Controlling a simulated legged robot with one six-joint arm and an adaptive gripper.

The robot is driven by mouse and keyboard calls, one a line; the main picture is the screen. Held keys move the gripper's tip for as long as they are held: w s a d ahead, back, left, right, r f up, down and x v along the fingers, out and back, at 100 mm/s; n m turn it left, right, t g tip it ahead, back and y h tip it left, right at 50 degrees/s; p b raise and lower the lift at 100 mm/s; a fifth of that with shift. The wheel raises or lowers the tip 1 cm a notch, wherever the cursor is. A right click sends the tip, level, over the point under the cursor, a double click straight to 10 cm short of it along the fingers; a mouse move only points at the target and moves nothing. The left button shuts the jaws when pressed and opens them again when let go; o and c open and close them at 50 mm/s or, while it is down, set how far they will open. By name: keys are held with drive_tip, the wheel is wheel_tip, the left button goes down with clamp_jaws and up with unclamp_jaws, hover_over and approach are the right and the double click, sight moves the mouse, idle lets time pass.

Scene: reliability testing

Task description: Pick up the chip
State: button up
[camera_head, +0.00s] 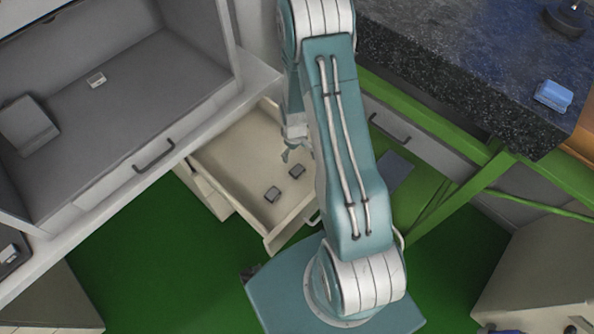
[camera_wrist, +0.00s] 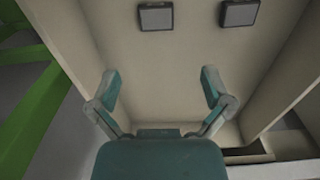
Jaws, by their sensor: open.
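Two small dark square chips lie flat on the bottom of an open cream drawer (camera_head: 227,160). In the head view one chip (camera_head: 272,194) is nearer the drawer's front and the other chip (camera_head: 297,171) is a little up and to the right. In the wrist view a chip (camera_wrist: 156,16) is at the top middle and another chip (camera_wrist: 239,13) at the top right. My gripper (camera_wrist: 160,84) is open and empty over the drawer, with both chips beyond its fingertips. In the head view my gripper (camera_head: 292,152) is small and partly hidden by my arm.
A grey cabinet compartment (camera_head: 120,100) at the left holds a small white item (camera_head: 96,80) and a grey box (camera_head: 27,125). A dark stone counter (camera_head: 440,60) with a blue object (camera_head: 553,95) is at the upper right. Drawer walls (camera_wrist: 280,80) stand close around my gripper.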

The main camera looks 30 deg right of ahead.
hover_over(297, 170)
drive_tip(key=f, duration=0.6)
drive_tip(key=shift+a, duration=0.3)
drive_tip(key=shift+d+f, duration=0.15)
drive_tip(key=shift+f, duration=1.2)
drive_tip(key=shift+d+f, duration=0.1)
drive_tip(key=shift+f, duration=1.25)
drive_tip(key=shift+c, duration=0.3)
drive_tip(key=c, duration=0.9)
drive_tip(key=shift+r, duration=0.15)
wheel_tip(297, 170, up, 10)
